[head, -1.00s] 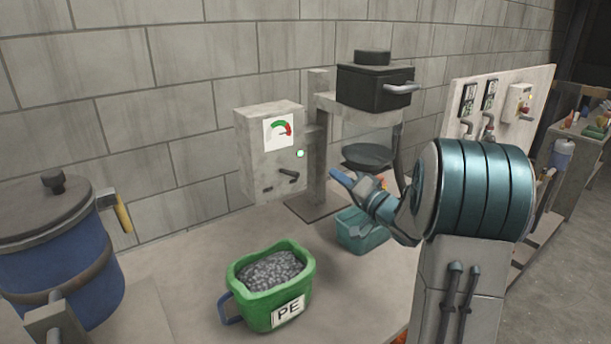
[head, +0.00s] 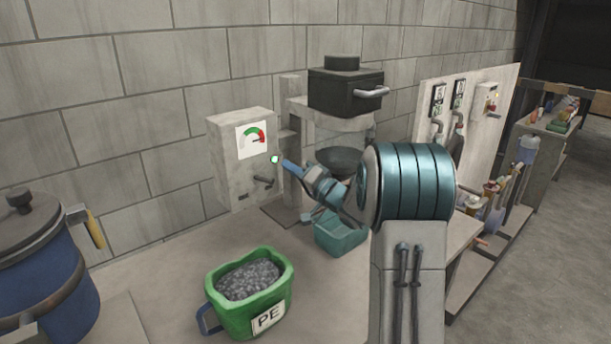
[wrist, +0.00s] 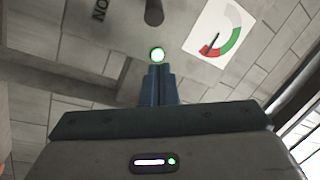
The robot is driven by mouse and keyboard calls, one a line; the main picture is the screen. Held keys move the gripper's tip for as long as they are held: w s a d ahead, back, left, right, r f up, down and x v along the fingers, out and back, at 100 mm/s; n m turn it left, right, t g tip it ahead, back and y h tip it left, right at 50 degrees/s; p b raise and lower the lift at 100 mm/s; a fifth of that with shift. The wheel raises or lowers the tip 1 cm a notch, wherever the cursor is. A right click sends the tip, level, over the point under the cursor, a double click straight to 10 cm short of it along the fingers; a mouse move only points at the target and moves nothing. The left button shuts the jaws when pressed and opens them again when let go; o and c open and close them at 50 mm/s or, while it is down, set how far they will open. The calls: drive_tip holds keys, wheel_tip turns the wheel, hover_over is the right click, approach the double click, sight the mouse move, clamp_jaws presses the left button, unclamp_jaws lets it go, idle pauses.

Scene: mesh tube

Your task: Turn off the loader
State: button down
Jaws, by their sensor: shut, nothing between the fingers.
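The loader's grey control box (head: 226,166) stands against the wall, with a red-and-green gauge (head: 252,139) on its face. A small lit green-white button (head: 275,159) sits low on the box's right side; it also shows in the wrist view (wrist: 157,55). A dark lever (head: 263,181) sticks out below it, and its dark knob shows in the wrist view (wrist: 154,13). My gripper (head: 288,166) is shut and empty, its blue fingertips close to the button. In the wrist view the fingertips (wrist: 158,72) are just below the button; I cannot tell whether they touch it.
A green bin of grey pellets marked PE (head: 262,302) and a teal bin (head: 338,236) stand on the table. A black hopper (head: 345,92) sits above a dark bowl (head: 340,160). A blue drum (head: 45,270) is at left.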

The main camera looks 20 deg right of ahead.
sight(264, 179)
drive_tip(key=shift+x, duration=1.1)
drive_tip(key=s+a+f, duration=0.2)
drive_tip(key=shift+s+a+f, duration=0.1)
drive_tip(key=shift+s+f, duration=0.05)
drive_tip(key=shift+s, duration=0.15)
drive_tip(key=shift+h, duration=0.3)
